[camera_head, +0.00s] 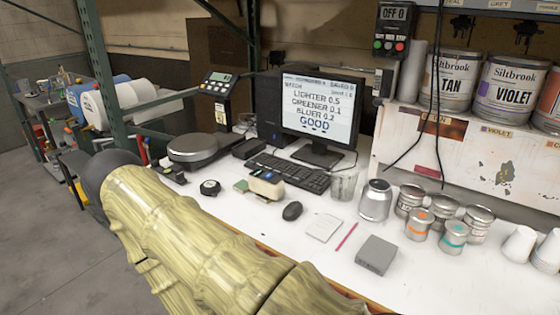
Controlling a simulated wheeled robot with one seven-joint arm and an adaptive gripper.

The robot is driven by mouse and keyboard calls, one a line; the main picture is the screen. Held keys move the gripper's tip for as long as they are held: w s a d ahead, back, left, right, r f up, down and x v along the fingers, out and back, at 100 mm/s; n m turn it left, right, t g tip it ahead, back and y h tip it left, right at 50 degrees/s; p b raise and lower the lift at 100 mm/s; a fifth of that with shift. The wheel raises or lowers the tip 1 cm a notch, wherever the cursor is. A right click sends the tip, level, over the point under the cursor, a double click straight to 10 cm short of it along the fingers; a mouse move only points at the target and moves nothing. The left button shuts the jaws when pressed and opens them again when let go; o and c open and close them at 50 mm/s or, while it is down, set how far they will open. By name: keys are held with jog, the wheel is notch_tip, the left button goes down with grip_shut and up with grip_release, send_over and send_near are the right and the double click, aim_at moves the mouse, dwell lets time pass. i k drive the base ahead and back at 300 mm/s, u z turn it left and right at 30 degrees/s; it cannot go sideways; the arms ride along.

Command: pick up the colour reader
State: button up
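I cannot tell for certain which thing is the colour reader. A small beige block with a dark and blue top (266,186) lies on the white bench in front of the keyboard and may be it. A plain grey box (376,256) lies nearer, at the bench's front. A small round black device (210,187) sits left of the beige block. My arm, in a yellowish sleeve, crosses the lower left and hides part of the bench's front edge. My gripper is out of view.
A monitor (320,108), keyboard (288,172), mouse (292,211), notepad (323,228) and pink pencil (346,236) are on the bench. A round scale (195,150) stands left. Several metal cans (375,202) and white cups (519,244) stand right. A clear patch surrounds the grey box.

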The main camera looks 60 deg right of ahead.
aim_at(273, 188)
jog(key=z, duration=1.25)
